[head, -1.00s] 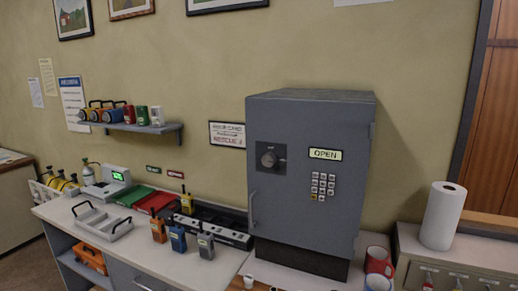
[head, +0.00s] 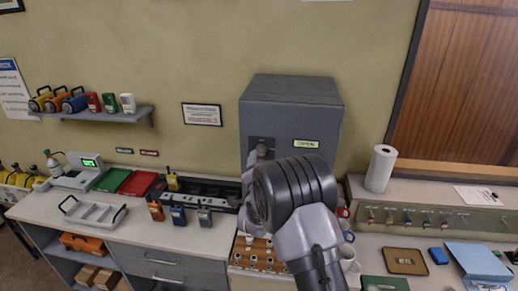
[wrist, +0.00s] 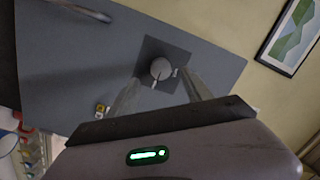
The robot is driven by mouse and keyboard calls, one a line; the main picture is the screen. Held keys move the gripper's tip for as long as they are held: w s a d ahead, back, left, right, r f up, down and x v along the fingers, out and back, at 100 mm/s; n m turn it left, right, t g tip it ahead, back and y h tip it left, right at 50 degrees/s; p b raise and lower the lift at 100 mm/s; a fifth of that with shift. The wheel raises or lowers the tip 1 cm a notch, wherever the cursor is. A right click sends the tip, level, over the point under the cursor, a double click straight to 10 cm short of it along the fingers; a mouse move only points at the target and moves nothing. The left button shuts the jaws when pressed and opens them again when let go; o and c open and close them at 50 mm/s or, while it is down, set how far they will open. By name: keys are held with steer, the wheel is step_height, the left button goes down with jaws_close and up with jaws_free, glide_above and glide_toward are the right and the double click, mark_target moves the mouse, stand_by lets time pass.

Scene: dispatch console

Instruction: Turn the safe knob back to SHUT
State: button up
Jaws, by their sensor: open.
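The grey safe (head: 290,92) stands on the counter, its door facing me. Its round knob (head: 262,146) sits on a dark square plate, partly covered by my arm in the head view. A small lit sign (head: 306,144) is right of the knob; it read OPEN in the earlier frame and is blurred now. In the wrist view the grey knob (wrist: 161,69) shows between the fingertips of my gripper (wrist: 163,78), with a finger to each side. The fingers are apart; I cannot tell whether they touch the knob. The keypad is hidden behind my arm in the head view.
A wooden rack (head: 258,258) and mugs stand below and beside the safe. Radios and a charger strip (head: 200,190) are on the counter to the left. A paper roll (head: 380,168) stands to the right. A framed picture (wrist: 291,38) hangs on the wall.

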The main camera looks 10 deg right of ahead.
mark_target(260, 153)
steer(key=p+x, duration=0.1)
steer(key=x, duration=0.5)
steer(key=shift+c, duration=0.4)
jaws_close()
